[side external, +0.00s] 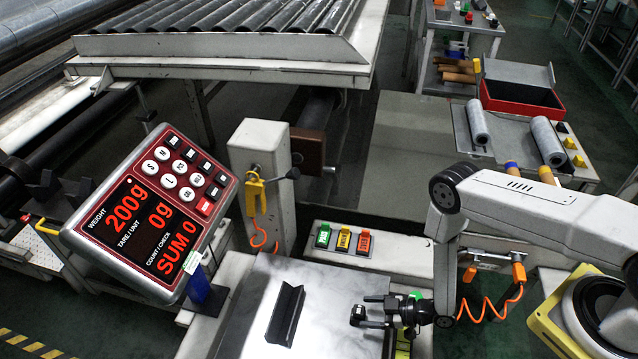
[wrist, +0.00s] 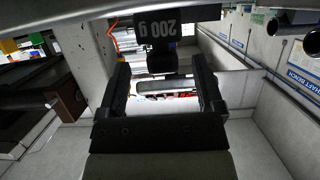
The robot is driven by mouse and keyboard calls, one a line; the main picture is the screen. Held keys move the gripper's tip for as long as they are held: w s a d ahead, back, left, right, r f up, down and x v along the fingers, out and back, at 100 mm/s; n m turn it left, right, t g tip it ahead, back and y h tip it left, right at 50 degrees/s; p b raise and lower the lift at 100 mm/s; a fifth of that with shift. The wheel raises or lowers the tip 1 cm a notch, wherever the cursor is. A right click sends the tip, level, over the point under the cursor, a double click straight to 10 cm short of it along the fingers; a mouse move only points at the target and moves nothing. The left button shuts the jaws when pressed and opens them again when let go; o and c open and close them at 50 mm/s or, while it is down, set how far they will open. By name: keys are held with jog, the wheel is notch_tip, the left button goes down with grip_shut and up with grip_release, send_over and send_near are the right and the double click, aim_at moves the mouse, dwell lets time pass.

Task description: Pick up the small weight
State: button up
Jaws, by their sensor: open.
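A narrower dark part below the label lies between or just beyond my fingertips. In the side view a small dark piece at the fingertips appears to be this weight (side external: 357,315), over the scale's metal plate (side external: 325,275). My gripper (side external: 374,312) is low over the plate, reaching left. In the wrist view its two black fingers (wrist: 160,66) are apart, one on each side of the weight. Contact with the weight cannot be made out.
A black angled holder (side external: 286,313) stands on the plate left of my gripper. The scale display (side external: 150,215) reads 200g. A button panel (side external: 343,240) and a grey post (side external: 262,170) stand behind the plate. The plate between holder and gripper is clear.

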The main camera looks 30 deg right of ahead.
jog(key=shift+x, duration=2.45)
jog(key=shift+a, duration=0.1)
grip_shut()
